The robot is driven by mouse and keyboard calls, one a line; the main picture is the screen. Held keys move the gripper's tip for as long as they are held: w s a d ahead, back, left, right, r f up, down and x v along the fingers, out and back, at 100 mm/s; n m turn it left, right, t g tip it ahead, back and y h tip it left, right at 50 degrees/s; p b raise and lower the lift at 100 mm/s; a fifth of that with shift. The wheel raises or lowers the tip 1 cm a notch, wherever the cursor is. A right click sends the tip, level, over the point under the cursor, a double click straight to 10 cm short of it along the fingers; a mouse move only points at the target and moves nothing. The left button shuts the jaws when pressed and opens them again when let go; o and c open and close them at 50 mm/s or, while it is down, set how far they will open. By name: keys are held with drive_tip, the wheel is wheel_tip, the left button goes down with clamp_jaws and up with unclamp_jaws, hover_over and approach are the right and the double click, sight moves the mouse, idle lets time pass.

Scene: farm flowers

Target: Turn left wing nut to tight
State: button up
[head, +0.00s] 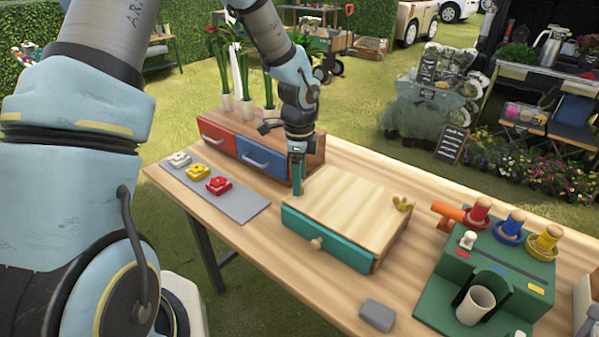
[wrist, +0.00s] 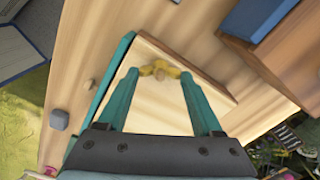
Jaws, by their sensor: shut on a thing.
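A wooden box (head: 350,208) with a pale lid and a teal drawer front (head: 325,240) stands on the table. The left wing nut (wrist: 160,67) is yellow brass and sits near the lid's left edge. In the wrist view, the teal fingers of my gripper (wrist: 159,73) close on its wings from both sides. In the head view, my gripper (head: 297,190) points down at the lid's left edge and its fingers hide this nut. The right wing nut (head: 403,204) sits at the lid's right edge, with its wings showing.
A box with red and blue drawers (head: 263,158) stands close behind and left of my gripper. A grey mat (head: 232,205) with several coloured pieces lies left. A green stand (head: 430,300) with coloured rings is right. A grey block (head: 377,315) lies in front.

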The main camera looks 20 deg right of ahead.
drive_tip(key=m+p, duration=0.1)
drive_tip(key=m, duration=0.1)
drive_tip(key=m+p, duration=0.2)
drive_tip(key=m, duration=0.1)
drive_tip(key=shift+w+d+r, duration=0.1)
drive_tip(key=shift+w+r, duration=0.1)
drive_tip(key=shift+m, duration=0.4)
drive_tip(key=o, duration=1.4)
drive_tip(key=shift+s+f, duration=0.1)
drive_tip(key=shift+f, duration=0.05)
drive_tip(key=shift+c, duration=0.2)
wheel_tip(320, 180, up, 11)
drive_tip(key=b, duration=0.2)
drive_tip(key=shift+f, duration=0.1)
